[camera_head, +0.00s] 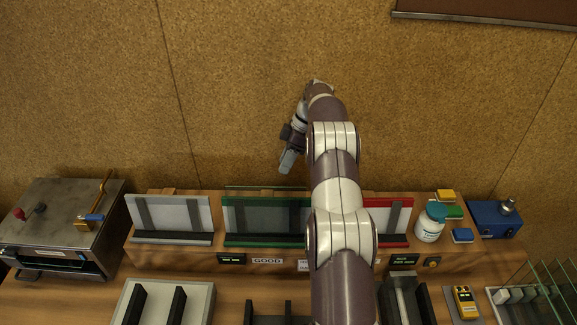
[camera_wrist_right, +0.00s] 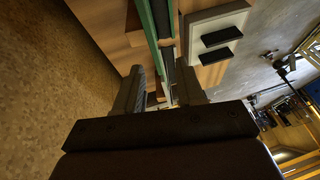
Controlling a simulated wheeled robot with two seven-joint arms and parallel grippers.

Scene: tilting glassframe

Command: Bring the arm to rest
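My right arm (camera_head: 338,190) reaches up the middle of the head view and bends over to the left at the top. My right gripper (camera_head: 286,162) points down, above and behind the middle green stand (camera_head: 240,240). In the right wrist view the fingers of my right gripper (camera_wrist_right: 160,92) are apart, with nothing seen gripped between them. Beyond them a long green edge (camera_wrist_right: 148,28) runs across the view. My left gripper is not in view.
A grey-backed stand (camera_head: 145,210) and a red stand (camera_head: 400,215) flank the green one on the wooden shelf. A metal machine (camera_head: 60,215) stands at left. A white jar (camera_head: 430,225) and a blue box (camera_head: 490,218) stand at right. The cork-coloured wall (camera_head: 230,80) is clear.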

